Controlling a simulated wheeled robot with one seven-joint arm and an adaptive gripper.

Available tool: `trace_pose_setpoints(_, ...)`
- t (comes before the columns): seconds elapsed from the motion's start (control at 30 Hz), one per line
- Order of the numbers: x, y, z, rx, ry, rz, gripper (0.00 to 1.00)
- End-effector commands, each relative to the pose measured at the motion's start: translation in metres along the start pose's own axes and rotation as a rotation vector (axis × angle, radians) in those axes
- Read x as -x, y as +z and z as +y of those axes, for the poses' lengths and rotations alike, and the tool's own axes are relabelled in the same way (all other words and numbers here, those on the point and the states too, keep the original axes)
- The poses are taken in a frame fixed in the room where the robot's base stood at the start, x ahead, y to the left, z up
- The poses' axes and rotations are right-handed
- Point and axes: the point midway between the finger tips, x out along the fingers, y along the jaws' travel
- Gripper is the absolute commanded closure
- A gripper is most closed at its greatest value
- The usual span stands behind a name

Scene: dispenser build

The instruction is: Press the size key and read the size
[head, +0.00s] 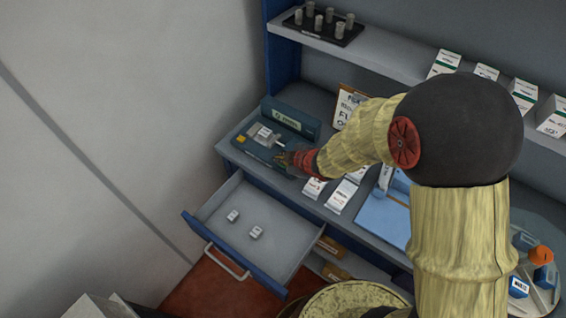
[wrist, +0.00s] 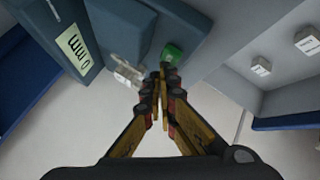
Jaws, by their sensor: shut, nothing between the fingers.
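The blue measuring device (head: 268,110) stands at the left end of the bench. Its pale green display (head: 287,119) is too small to read in the head view. In the wrist view the display (wrist: 73,45) is turned sideways and appears to read "0 mm". A green key (wrist: 173,53) is just beyond my fingertips. My gripper (head: 284,158) is at the device's front right, shut and empty. The wrist view shows my gripper (wrist: 161,74) with its tips close to the green key; I cannot tell whether they touch it. A pale metal part (wrist: 127,72) lies left of the tips.
An open drawer (head: 222,243) below holds two small white boxes (head: 256,232). White cartons (head: 341,196) and a blue tray (head: 385,218) are right of my gripper. A rack of grey cylinders (head: 323,25) and several boxes stand on the upper shelf. A round tray (head: 541,300) is at far right.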

Motion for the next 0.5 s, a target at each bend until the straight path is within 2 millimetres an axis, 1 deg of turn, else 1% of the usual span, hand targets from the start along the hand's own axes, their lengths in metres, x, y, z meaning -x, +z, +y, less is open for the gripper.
trace_pose_setpoints(0.5,-0.0042,0.0031,-0.0032,0.000,0.000,0.000,1.00)
